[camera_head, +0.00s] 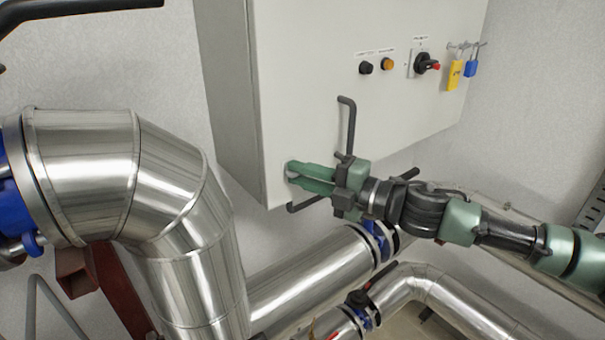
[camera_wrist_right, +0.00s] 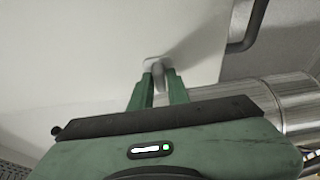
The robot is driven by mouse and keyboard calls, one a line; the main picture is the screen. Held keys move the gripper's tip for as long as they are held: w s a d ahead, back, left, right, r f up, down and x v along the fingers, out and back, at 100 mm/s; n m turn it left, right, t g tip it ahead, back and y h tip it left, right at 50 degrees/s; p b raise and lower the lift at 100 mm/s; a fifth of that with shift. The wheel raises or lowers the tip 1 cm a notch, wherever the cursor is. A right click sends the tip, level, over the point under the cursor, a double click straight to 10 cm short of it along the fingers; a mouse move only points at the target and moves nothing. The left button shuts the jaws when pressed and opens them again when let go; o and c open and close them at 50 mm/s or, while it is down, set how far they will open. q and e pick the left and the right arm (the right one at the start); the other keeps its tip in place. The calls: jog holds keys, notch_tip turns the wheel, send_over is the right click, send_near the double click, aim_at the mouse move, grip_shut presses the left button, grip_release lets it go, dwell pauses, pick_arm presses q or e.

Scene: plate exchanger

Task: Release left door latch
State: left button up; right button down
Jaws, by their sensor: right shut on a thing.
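The white cabinet (camera_head: 310,60) has a flat door, and the latch sits near its lower left corner. In the right wrist view the latch (camera_wrist_right: 159,70) is a small grey curved piece on a pale plate. My right gripper (camera_head: 291,174) reaches in from the right, with its green fingers shut on the latch. The fingers hide most of the latch in the head view. In the right wrist view, the gripper's fingers (camera_wrist_right: 161,84) stand on either side of the latch. My left gripper is not in view.
A dark bent bar (camera_head: 347,120) stands just above my right gripper. Thick shiny pipes (camera_head: 180,200) run left of and below the cabinet. A rotary switch (camera_head: 424,63), a yellow padlock (camera_head: 455,74) and a blue padlock (camera_head: 471,68) are at the upper right.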

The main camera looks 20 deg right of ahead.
jog(key=c, duration=1.5)
grip_release()
jog(key=shift+a, duration=0.1)
jog(key=shift+o, duration=0.2)
jog(key=shift+s+d+f+b, duration=0.15)
jog(key=shift+s+d+b, duration=0.1)
jog(key=shift+d+b, duration=0.15)
jog(key=b+v, duration=0.3)
jog(key=v, duration=0.4)
jog(key=shift+b, duration=0.35)
jog(key=shift+a, duration=0.15)
